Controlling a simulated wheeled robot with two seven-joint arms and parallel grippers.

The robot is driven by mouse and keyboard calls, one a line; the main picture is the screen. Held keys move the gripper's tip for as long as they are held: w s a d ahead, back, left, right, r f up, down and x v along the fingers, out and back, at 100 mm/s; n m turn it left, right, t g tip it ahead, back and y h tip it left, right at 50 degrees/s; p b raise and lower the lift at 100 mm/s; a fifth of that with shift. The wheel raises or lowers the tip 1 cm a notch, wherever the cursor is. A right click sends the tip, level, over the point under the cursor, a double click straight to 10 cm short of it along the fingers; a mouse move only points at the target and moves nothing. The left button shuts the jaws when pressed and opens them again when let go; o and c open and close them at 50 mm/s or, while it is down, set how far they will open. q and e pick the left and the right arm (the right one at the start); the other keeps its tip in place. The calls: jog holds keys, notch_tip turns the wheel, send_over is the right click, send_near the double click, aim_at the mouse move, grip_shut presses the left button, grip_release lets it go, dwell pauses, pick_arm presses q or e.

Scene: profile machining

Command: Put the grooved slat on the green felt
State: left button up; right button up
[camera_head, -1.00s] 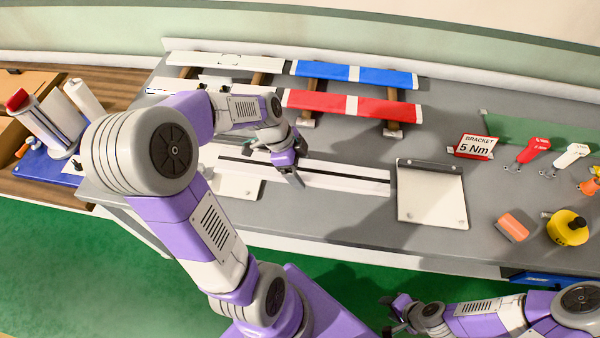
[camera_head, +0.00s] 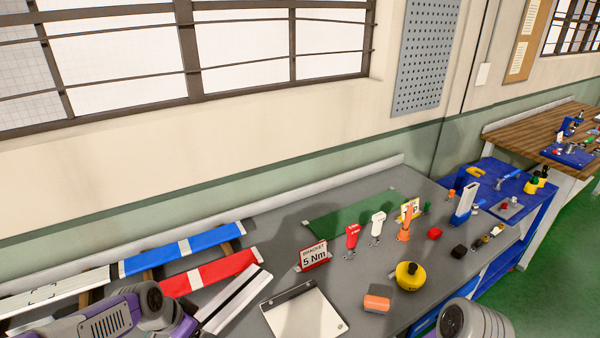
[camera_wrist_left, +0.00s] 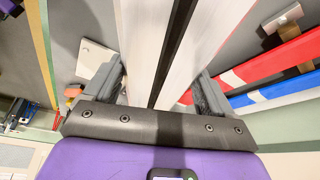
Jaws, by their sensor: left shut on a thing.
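The grooved slat is white with a dark lengthwise groove. In the head view the slat (camera_head: 232,299) shows at the lower left, in front of the red slat. In the left wrist view my left gripper (camera_wrist_left: 155,88) is shut on the grooved slat (camera_wrist_left: 135,40), one finger on each long side. In the head view only links of my left arm show, and its fingers are out of sight. The green felt (camera_head: 345,217) lies flat on the grey bench towards the back wall. My right gripper is out of view.
A red slat (camera_head: 212,272) and a blue slat (camera_head: 190,247) lie on supports.

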aim_at(237, 304)
pick_arm(q)
jog(key=w+d+r+n+p, duration=0.1)
jog(key=d, duration=0.1)
jog(key=w+d+r+n+p, duration=0.1)
jog(key=w+d, duration=0.1)
jog(key=d, duration=0.1)
jog(key=w+d+r+n+y+p, duration=0.1)
jog(key=w+d+r, duration=0.1)
jog(key=shift+w+d+t, duration=0.25)
jog(key=shift+t, duration=0.05)
jog(key=shift+f, duration=0.1)
jog(key=s+a+f+m+b, duration=0.1)
jog(key=a, duration=0.1)
jog(key=s+a+f+b, duration=0.1)
jog(key=s+a, duration=0.1)
jog(key=a, duration=0.1)
jog(key=s+a+f+m+b, duration=0.1)
jog(key=s+a+f+b, duration=0.1)
jog(key=shift+s+a+m+h, duration=0.1)
jog(key=shift+a+m+h, duration=0.2)
jog(key=shift+h, duration=0.1)
jog(key=s+a+f+m+g+h+b, duration=0.1)
jog(key=s+a+f+m+g+b, duration=0.1)
jog(key=s, duration=0.6)
jog(key=shift+s+a+f+m+h+b, duration=0.25)
jog(key=shift+a+f+m+b, duration=0.45)
jog(key=shift+a+m+b, duration=0.8)
jog(key=shift+w+a+f, duration=0.1)
jog(key=shift+a, duration=0.05)
